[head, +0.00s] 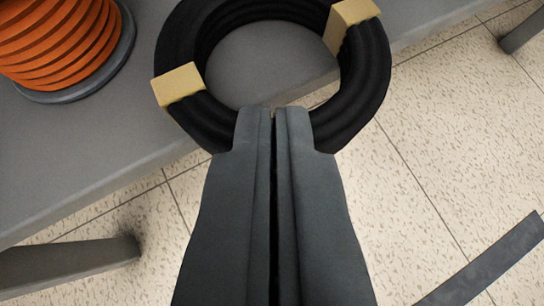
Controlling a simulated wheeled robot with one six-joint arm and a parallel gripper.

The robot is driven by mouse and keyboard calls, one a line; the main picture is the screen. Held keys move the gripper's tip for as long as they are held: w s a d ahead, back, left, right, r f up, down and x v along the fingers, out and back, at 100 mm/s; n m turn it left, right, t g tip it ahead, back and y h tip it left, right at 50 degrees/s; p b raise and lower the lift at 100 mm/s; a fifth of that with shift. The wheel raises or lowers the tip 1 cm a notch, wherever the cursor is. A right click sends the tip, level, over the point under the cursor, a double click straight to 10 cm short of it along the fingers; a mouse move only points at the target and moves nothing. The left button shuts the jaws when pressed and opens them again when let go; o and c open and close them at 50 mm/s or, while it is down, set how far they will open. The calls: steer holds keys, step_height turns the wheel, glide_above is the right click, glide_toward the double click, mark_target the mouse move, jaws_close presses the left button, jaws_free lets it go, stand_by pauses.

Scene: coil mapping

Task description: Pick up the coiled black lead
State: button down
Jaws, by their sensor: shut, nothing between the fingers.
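The coiled black lead (372,80) is a thick ring held by two tan ties, one at its left side and one at its upper right. It lies on the grey table, and its lower right part reaches past the table edge in the picture. Its top is cut off by the frame. My gripper (273,110) is shut with nothing between its fingers. Its tips overlap the near part of the ring in the picture and hide a stretch of it. I cannot tell whether they touch it.
An orange ribbed coil (60,45) on a dark round base stands on the grey table (60,160) at the upper left. The table edge runs from lower left to upper right. Below it is a speckled tiled floor (430,150), with grey leg-like bars at the lower left and right.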

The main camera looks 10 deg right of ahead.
steer(key=shift+s+a, duration=0.1)
steer(key=shift+s, duration=0.4)
steer(key=c, duration=2)
jaws_free()
steer(key=shift+s, duration=0.25)
steer(key=o, duration=0.4)
steer(key=shift+s, duration=0.15)
steer(key=shift+o, duration=1.2)
steer(key=shift+s+f+n, duration=0.1)
steer(key=shift+f+n, duration=0.15)
steer(key=shift+n, duration=0.25)
steer(key=s+a+f+n+t+h, duration=0.1)
steer(key=s+f+n+t, duration=0.2)
steer(key=n, duration=0.6)
steer(key=s+a+n+t, duration=0.1)
steer(key=s+n+t, duration=0.3)
steer(key=n, duration=0.4)
steer(key=w+d, duration=0.2)
steer(key=w, duration=0.7)
steer(key=shift+w+d+f, duration=0.15)
steer(key=shift+w+f, duration=0.05)
steer(key=shift+w, duration=0.1)
steer(key=shift+c, duration=0.5)
